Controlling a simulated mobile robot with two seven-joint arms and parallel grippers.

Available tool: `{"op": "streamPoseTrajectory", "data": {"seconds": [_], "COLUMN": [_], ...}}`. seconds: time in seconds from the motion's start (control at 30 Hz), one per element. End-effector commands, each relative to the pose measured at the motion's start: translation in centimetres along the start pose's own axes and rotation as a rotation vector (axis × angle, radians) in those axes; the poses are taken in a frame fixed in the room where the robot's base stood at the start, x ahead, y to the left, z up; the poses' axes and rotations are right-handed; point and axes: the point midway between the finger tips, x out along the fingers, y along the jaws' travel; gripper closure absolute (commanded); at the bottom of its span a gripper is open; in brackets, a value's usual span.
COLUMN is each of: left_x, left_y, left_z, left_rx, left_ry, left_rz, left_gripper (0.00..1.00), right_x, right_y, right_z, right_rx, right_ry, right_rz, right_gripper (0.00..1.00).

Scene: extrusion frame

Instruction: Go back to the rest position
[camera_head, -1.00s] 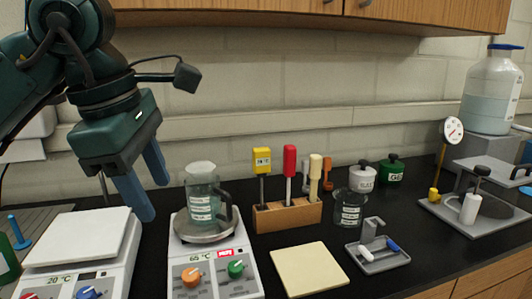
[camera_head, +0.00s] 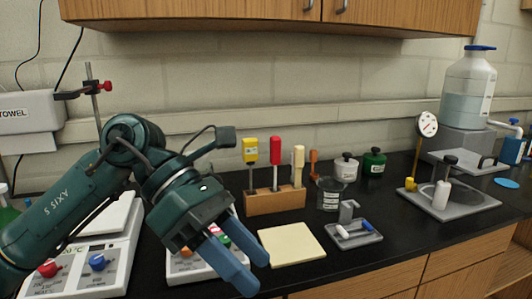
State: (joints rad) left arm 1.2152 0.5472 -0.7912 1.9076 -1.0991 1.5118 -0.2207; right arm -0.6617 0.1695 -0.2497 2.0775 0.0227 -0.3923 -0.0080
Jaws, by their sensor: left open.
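My left gripper (camera_head: 239,261) is open and empty, low in the front middle of the head view. Its two blue fingers point down and to the right, above the front of the bench. It hangs in front of the right-hand hot plate (camera_head: 187,268), hiding most of it and its orange and green knobs. The glass beaker that stood on that plate is hidden behind my arm. The left-hand hot plate (camera_head: 113,255), with red and blue knobs, is partly covered by my left arm. My right gripper is not in view.
A wooden rack (camera_head: 275,201) holds yellow, red and cream tools behind my gripper. A cream pad (camera_head: 292,244), a small grey tray (camera_head: 356,234) and a glass beaker (camera_head: 331,193) lie to its right. A large bottle (camera_head: 468,88) stands far right. The front right bench is clear.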

Motion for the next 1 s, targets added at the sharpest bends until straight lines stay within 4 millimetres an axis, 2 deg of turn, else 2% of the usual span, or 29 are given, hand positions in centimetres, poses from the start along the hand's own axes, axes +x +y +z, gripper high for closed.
{"op": "streamPoseTrajectory", "data": {"seconds": [0.03,0.1,0.27,0.37,0.47,0.57,0.67,0.77,0.8,0.9,0.93,1.0], "left_x": [1.4,2.5,2.5,1.5,0.5,0.2,0.9,3.0,4.2,7.5,8.5,10.9], "left_y": [-0.5,-1.0,-0.7,1.1,3.8,7.1,10.3,12.5,12.9,12.9,12.7,11.6], "left_z": [0.5,1.8,3.7,3.6,2.0,-1.4,-6.5,-13.1,-15.8,-22.3,-24.1,-27.9], "left_rx": [-0.052,-0.135,-0.391,-0.596,-0.827,-1.09,-1.376,-1.688,-1.816,-2.105,2.168,2.107], "left_ry": [-0.116,-0.295,-0.706,-0.96,-1.206,-1.443,-1.665,-1.871,-1.944,-2.091,2.107,1.955], "left_rz": [-0.091,-0.207,-0.445,-0.569,-0.672,-0.752,-0.806,-0.831,-0.833,-0.817,0.8,0.693], "left_gripper": [0.5,0.5,0.5,0.5,0.5,0.5,0.5,0.5,0.5,0.5,0.5,0.5], "right_x": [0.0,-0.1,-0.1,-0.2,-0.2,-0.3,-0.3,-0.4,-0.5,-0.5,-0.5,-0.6], "right_y": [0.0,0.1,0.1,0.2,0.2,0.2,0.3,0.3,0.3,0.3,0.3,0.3], "right_z": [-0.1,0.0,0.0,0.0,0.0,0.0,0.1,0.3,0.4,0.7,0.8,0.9], "right_rx": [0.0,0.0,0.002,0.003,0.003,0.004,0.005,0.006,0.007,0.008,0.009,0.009], "right_ry": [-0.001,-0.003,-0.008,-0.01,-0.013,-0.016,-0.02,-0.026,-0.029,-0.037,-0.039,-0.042], "right_rz": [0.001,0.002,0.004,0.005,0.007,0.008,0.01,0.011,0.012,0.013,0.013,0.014], "right_gripper": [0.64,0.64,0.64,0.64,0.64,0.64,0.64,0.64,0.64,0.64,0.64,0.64]}}
